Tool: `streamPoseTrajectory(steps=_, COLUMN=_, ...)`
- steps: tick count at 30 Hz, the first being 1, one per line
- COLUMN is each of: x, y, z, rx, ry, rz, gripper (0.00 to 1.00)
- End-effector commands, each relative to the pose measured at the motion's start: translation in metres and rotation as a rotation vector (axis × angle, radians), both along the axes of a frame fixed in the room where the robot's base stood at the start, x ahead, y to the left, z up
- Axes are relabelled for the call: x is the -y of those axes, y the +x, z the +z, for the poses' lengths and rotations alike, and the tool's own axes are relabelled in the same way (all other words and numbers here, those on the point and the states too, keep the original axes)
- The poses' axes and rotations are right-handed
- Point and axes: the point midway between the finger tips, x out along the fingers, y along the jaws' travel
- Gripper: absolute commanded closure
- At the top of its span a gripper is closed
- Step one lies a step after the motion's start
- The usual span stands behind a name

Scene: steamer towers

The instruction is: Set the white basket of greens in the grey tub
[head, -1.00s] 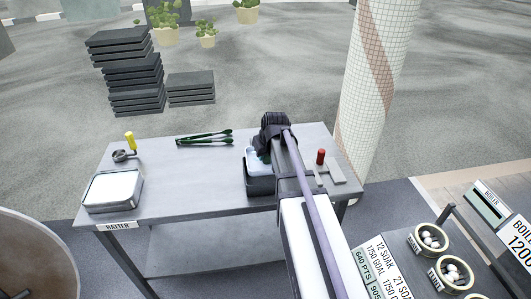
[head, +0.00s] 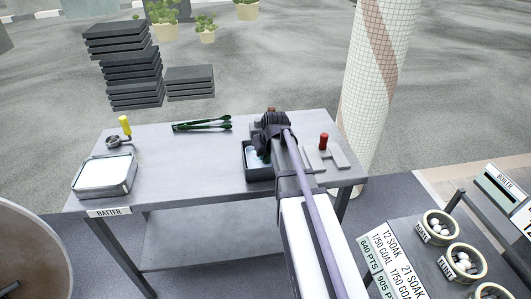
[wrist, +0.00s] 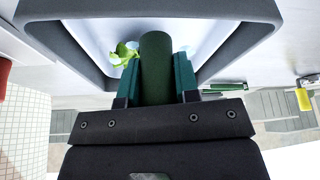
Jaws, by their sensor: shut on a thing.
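The grey tub (head: 258,176) stands on the table, right of its middle. The white basket (head: 252,158) is down inside the tub, its pale inside showing within the dark rim. In the wrist view the tub's dark rim (wrist: 40,38) frames the basket's white inside (wrist: 85,35), with a few bright green leaves (wrist: 122,54). My gripper (wrist: 156,75) is shut on a dark green upright grip, which appears to be the basket's handle. My wrist hides much of the tub and basket in the head view. I cannot tell whether the basket rests on the tub's floor.
Green tongs (head: 202,125) lie at the table's back edge. A batter tray (head: 104,175) and a yellow-handled ladle (head: 120,133) are at left. A red-handled tool (head: 323,143) lies close right of my arm. A tiled column (head: 375,90) rises behind. The table's middle left is clear.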

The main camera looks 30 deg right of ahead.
Motion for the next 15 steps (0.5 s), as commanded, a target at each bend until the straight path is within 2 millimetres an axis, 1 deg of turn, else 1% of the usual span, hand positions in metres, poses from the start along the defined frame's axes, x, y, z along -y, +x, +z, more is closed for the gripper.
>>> streamPoseTrajectory(steps=15, x=0.0, y=-0.0001, z=-0.0087, rx=0.0, ry=0.0, rz=0.0, gripper=1.0)
